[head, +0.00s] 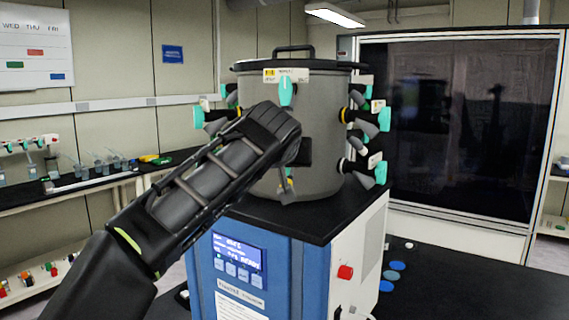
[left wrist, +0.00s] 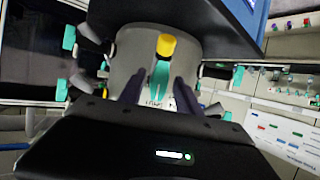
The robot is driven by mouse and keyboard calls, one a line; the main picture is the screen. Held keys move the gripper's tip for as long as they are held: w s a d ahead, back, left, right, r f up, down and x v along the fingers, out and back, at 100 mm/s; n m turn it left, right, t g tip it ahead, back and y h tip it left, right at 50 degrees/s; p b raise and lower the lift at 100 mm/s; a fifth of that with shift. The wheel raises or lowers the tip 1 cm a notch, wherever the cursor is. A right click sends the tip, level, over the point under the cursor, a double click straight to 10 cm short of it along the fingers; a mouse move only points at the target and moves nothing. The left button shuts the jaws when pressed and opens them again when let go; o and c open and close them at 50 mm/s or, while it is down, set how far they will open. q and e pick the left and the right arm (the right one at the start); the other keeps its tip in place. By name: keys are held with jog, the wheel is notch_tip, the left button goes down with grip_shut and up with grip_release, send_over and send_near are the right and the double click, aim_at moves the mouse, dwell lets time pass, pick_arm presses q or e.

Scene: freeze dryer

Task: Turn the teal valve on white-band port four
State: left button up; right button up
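The grey drum (head: 335,150) carries ports with teal valves around its side. One teal valve (head: 286,92) stands upright at the front, under a label on the rim. My left gripper (head: 287,130) is in front of the drum, just below that valve, and hides the port there. In the left wrist view, my left gripper's two dark fingers (left wrist: 159,93) are apart, one on each side of a teal valve (left wrist: 160,75) with a yellow round end (left wrist: 166,45). I cannot tell whether they touch it. A white-banded port cannot be made out clearly. My right gripper is not in view.
The drum stands on a blue cabinet (head: 290,265) with a black top. A dark glass enclosure (head: 465,130) is behind right.

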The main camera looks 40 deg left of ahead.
pick_arm(q)
jog(key=b+v, duration=0.1)
jog(key=v, duration=0.6)
jog(key=shift+b, duration=0.4)
jog(key=shift+s, duration=0.1)
